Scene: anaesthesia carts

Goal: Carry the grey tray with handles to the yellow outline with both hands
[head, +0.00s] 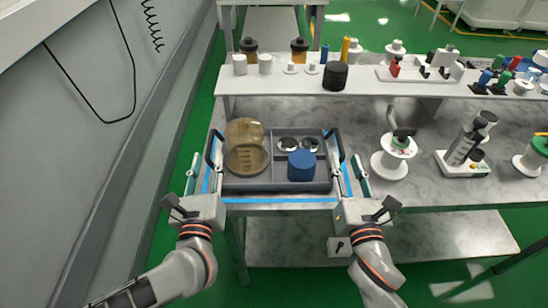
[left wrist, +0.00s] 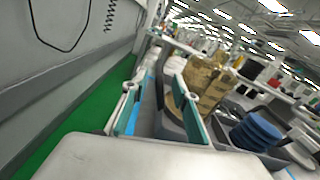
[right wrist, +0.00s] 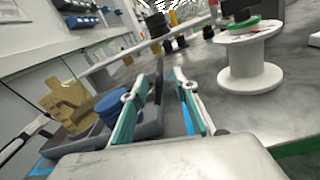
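The grey tray (head: 275,187) with dark handles lies on the near left end of the marble-look bench, inside a blue outline (head: 280,200). I cannot make out a yellow outline on the bench.
A white spool (head: 394,160) stands just right of the tray. A white and grey device (head: 463,152) stands further right. A raised shelf (head: 300,84) with jars and cylinders runs behind. A grey wall panel (head: 90,110) is at the left. Bare bench lies at the front right.

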